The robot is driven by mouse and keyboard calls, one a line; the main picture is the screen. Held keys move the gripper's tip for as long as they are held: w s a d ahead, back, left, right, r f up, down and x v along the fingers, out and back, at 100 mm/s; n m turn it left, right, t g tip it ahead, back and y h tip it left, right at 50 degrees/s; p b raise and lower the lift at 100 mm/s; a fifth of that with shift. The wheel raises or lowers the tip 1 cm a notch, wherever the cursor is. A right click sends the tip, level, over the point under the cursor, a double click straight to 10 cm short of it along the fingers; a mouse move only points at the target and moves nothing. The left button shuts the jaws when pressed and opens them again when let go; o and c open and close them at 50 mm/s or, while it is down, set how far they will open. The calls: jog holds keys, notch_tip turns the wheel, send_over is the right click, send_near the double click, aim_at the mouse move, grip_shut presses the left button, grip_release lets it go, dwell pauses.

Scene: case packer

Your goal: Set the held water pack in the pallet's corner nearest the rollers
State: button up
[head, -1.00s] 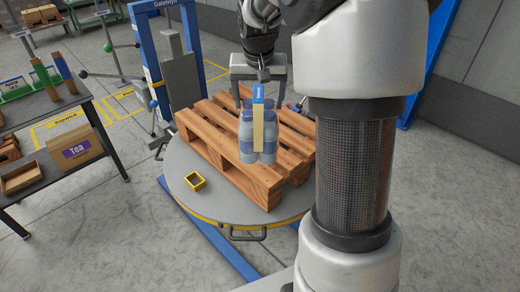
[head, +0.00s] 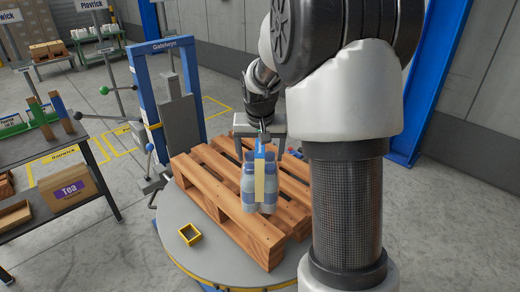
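The water pack (head: 248,187) is a bundle of blue-grey bottles with a tan and blue band on its front. It is upright over the wooden pallet (head: 208,184), in front of the pallet's middle in the head view. I cannot tell whether its base touches the slats. My gripper (head: 264,143) is directly above the pack and shut on its top; the fingertips are small and partly hidden. The pallet lies on a round grey turntable (head: 218,256) with a yellow edge. I cannot make out the rollers.
My arm hides the pallet's right side.

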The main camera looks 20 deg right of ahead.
jog(key=shift+w+f, duration=0.15)
jog(key=shift+f, duration=1.85)
jog(key=o, duration=2)
